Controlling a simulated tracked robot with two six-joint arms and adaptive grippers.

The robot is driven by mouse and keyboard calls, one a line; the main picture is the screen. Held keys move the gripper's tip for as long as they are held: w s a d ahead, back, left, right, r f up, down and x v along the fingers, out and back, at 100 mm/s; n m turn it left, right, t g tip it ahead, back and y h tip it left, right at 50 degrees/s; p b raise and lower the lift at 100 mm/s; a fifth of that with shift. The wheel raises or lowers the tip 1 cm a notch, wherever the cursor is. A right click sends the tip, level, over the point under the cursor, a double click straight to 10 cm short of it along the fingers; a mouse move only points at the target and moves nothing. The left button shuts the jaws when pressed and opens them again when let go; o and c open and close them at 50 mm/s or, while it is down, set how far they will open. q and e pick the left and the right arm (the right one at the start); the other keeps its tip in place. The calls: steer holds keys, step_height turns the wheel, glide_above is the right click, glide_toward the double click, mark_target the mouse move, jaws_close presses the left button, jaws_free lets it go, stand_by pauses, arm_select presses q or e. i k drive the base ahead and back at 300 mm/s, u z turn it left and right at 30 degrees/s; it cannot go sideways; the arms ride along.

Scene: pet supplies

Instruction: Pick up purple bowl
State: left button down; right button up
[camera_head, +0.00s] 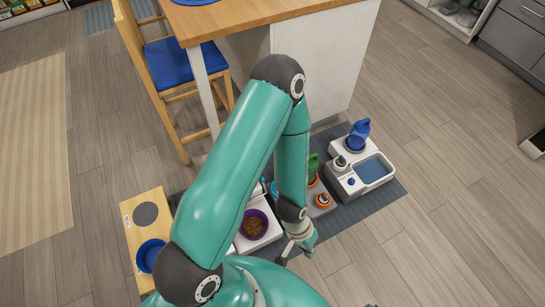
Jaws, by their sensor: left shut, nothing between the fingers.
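The purple bowl (252,238) holds brown kibble and sits on a white stand on the floor mat, just right of my left arm. My left gripper (285,260) is at the lower right of the bowl, apart from it in the picture. Its fingers look small and dark, and it is shut and empty. The height of the gripper above the floor is hard to tell. My arm hides part of the area left of the bowl. My right gripper does not show.
A wooden stand (133,252) with a blue bowl (149,255) is at the left. A white water unit (345,184) with a blue jug (358,134) is at the right, on the grey mat (375,206). A chair (178,62) and table are behind.

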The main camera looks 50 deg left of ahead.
mark_target(254, 225)
steer(key=u, duration=1.2)
steer(key=k, duration=1.15)
steer(key=z, duration=0.2)
steer(key=i, duration=1.15)
steer(key=u, duration=0.35)
